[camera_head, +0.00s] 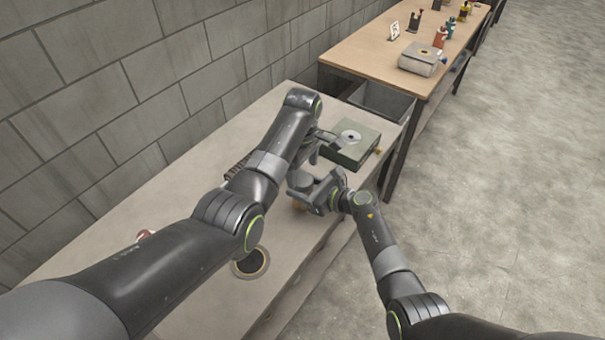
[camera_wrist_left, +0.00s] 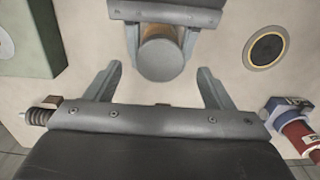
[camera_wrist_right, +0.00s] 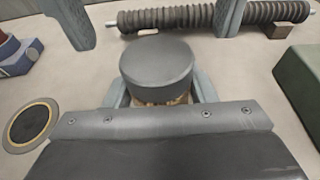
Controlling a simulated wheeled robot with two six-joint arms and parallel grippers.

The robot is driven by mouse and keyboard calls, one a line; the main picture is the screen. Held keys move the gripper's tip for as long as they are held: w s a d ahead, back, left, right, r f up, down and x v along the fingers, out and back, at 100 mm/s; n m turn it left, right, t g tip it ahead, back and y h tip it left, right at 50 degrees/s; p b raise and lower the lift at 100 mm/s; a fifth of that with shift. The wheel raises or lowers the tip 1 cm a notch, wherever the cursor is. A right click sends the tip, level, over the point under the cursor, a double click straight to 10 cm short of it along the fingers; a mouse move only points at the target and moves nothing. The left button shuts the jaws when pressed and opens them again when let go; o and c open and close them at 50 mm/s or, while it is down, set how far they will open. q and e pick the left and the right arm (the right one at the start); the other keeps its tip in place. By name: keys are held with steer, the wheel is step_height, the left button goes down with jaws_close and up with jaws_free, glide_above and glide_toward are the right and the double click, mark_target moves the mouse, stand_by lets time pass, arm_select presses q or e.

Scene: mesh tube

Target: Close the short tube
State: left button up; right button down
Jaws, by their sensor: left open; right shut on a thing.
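The short tube (camera_wrist_left: 178,33) has a tan, mesh-like body and a dark grey round cap (camera_wrist_right: 157,68) on its top end. My right gripper (camera_head: 316,192) is shut around the tube body just below the cap. In the right wrist view its fingers stand at both sides of the tube. My left gripper (camera_head: 320,148) is open and empty, close by. In the left wrist view its fingers are spread wide, with the cap visible between them and apart from both. The lower tube is mostly hidden by the right gripper. Whether the cap is fully seated cannot be told.
A dark spring-like rod (camera_wrist_right: 165,18) lies on the workbench. A green box (camera_head: 350,142) stands at the bench's far end. A black disc with a gold ring (camera_head: 250,262) and a red and blue object (camera_wrist_left: 295,125) are on the bench. A block wall borders the left.

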mark_target(302, 179)
arm_select(q)
steer(key=shift+r, duration=0.65)
steer(key=shift+c, duration=0.4)
step_height(302, 179, up, 4)
steer(key=shift+f, duration=0.2)
steer(key=shift+f, duration=0.1)
steer(key=shift+f, duration=3.95)
steer(key=c, duration=0.9)
steer(key=o, duration=1)
